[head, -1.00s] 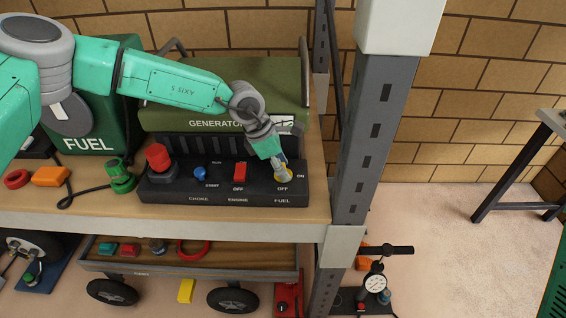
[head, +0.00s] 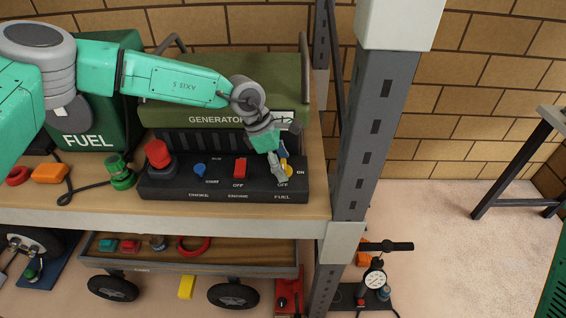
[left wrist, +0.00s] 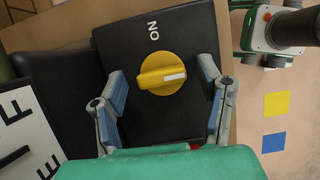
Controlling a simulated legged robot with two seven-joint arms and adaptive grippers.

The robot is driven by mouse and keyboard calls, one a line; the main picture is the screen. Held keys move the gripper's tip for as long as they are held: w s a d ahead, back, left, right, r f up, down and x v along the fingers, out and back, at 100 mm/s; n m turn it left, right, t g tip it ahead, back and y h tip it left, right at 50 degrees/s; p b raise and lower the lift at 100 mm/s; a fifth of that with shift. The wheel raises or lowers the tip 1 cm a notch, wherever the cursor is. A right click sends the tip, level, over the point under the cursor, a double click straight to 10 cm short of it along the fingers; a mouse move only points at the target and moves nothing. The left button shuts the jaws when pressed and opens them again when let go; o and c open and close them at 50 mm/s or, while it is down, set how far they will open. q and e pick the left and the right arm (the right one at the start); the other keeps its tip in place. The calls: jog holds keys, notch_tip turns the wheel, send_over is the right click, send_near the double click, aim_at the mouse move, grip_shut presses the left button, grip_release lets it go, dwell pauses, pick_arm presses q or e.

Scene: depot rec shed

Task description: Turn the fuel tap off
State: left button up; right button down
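The fuel tap is a yellow round knob (head: 286,167) at the right end of the black control panel (head: 220,187). In the left wrist view the knob (left wrist: 160,74) shows a white pointer mark facing right, a quarter turn from the "ON" print above it. In the head view "OFF" is printed below the knob and "ON" to its right, so the mark faces the OFF side. My left gripper (left wrist: 164,97) is open, with one finger on each side of the knob and visible gaps to it. In the head view the left gripper (head: 277,166) partly covers the knob. My right gripper is not in view.
The panel also has a red engine switch (head: 239,169), a blue choke knob (head: 200,170) and a red mushroom button (head: 157,155). The green generator (head: 225,90) stands behind. A grey shelf post (head: 370,130) rises close on the right.

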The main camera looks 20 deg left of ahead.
pick_arm(q)
jog(key=shift+w, duration=0.1)
jog(key=shift+r, duration=0.1)
jog(key=shift+a+r, duration=0.15)
jog(key=shift+r, duration=0.1)
jog(key=v, duration=1.1)
jog(key=shift+a, duration=0.2)
